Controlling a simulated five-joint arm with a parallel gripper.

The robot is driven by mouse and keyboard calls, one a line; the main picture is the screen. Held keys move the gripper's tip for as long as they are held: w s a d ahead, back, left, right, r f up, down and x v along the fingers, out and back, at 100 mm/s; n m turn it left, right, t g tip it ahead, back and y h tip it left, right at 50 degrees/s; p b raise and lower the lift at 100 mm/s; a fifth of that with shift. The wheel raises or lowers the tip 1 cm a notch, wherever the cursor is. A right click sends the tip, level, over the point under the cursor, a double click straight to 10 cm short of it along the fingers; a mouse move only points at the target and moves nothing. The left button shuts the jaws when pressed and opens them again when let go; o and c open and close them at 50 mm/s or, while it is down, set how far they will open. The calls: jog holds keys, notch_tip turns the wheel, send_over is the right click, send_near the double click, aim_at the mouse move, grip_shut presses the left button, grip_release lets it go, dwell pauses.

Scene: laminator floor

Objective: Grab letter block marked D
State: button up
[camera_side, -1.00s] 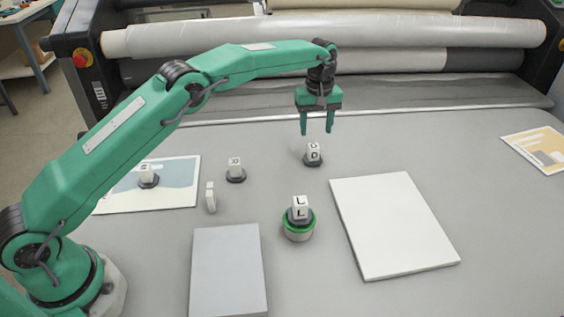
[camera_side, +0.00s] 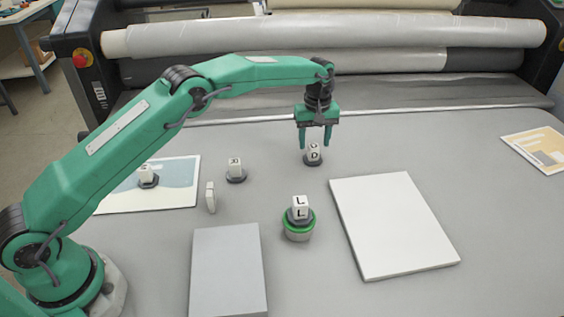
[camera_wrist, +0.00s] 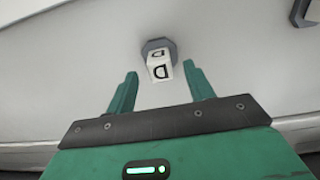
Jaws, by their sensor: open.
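The white letter block marked D (camera_side: 314,153) stands on a small dark round base at the back middle of the table in the side view. It also shows in the wrist view (camera_wrist: 160,67), ahead of the fingertips, with D readable on two faces. My gripper (camera_side: 315,146) is open and points down just above the block, its two green fingers apart. In the wrist view my gripper (camera_wrist: 159,76) has its fingers on either side of the line to the block. I cannot tell from the side view how far the fingertips are from the block.
A block marked L (camera_side: 300,208) stands on a green-rimmed round stand. Another block (camera_side: 235,166) and one on a print (camera_side: 146,172) stand to the left, near a thin white upright piece (camera_side: 211,197). A white board (camera_side: 395,225) and a grey board (camera_side: 228,270) lie in front.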

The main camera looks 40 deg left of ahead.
aim_at(314, 146)
jog(key=shift+f, duration=1.65)
jog(key=shift+r, duration=0.1)
grip_shut()
